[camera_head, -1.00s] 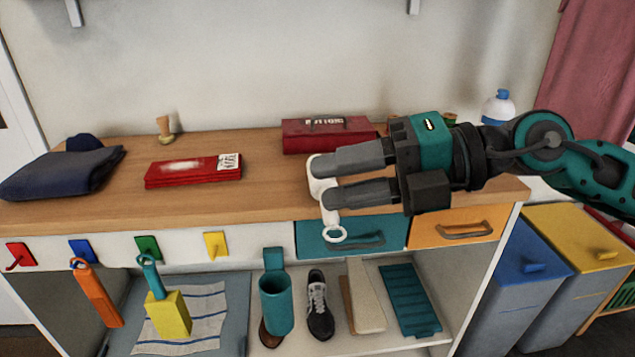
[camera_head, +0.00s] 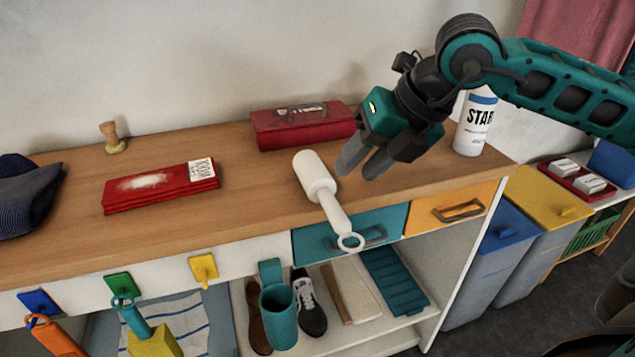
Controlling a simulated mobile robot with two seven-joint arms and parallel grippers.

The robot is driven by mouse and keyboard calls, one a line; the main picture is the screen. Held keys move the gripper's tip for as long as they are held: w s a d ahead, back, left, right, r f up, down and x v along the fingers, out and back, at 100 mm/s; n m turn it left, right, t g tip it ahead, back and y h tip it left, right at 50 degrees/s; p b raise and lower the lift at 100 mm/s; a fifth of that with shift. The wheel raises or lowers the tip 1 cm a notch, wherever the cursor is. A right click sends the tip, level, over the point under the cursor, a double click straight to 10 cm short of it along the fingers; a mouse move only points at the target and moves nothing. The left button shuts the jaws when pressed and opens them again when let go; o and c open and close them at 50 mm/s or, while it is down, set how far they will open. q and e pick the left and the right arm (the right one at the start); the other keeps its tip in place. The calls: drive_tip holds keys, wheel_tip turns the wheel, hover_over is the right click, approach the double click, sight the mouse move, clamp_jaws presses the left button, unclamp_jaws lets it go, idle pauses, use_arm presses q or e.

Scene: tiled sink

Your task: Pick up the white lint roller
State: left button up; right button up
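The white lint roller (camera_head: 317,178) lies on the wooden top near its front edge. Its handle points toward me and overhangs the edge, with the ring end in front of the teal drawer (camera_head: 375,228). My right gripper (camera_head: 357,171) is just to the right of the roller and apart from it in the picture. Its fingers point down and left, with a gap between them and nothing held. My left gripper is not in view.
A red case (camera_head: 300,127) stands behind the roller, and red packets (camera_head: 160,187) lie to the left. A white bottle (camera_head: 477,125) stands at the right, behind my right arm. Coloured hooks and an open shelf with shoes (camera_head: 308,303) are below the front edge.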

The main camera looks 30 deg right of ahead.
sight(331, 195)
drive_tip(key=x, duration=0.8)
drive_tip(key=shift+w+a+f, duration=0.15)
drive_tip(key=shift+f, duration=0.05)
drive_tip(key=shift+c, duration=0.4)
clamp_jaws()
